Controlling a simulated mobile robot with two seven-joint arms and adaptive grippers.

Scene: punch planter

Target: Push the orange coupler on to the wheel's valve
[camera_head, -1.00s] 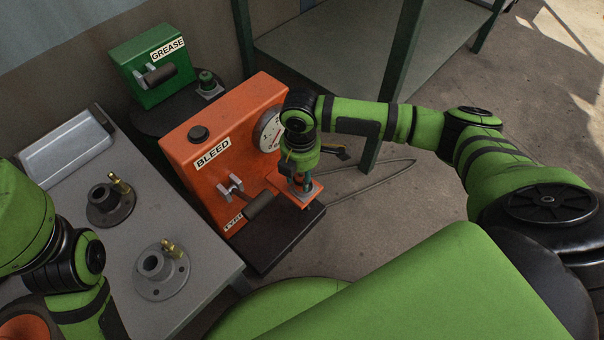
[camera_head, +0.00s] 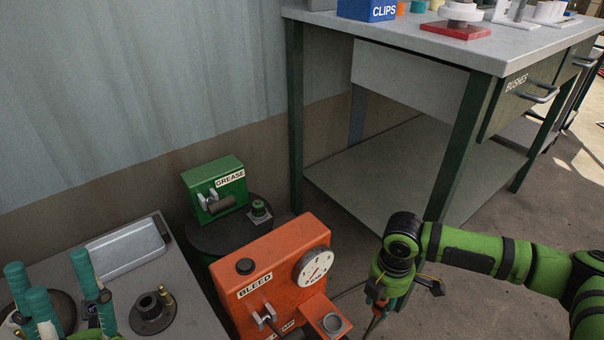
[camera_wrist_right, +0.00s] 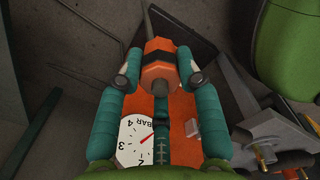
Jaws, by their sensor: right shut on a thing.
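The orange coupler (camera_wrist_right: 158,75) is held between the teal fingers of my right gripper (camera_wrist_right: 158,58) in the right wrist view. In the head view, my right gripper (camera_head: 379,294) points down, with the coupler (camera_head: 381,304) partly showing below it, right of the orange BLEED machine (camera_head: 268,285). A thin hose loops close by. My left gripper (camera_head: 50,270) is at the lower left, its teal fingers spread apart with nothing seen between them.
A dark hub with a brass fitting (camera_head: 152,312) and a silver tray (camera_head: 125,248) are on the grey table.

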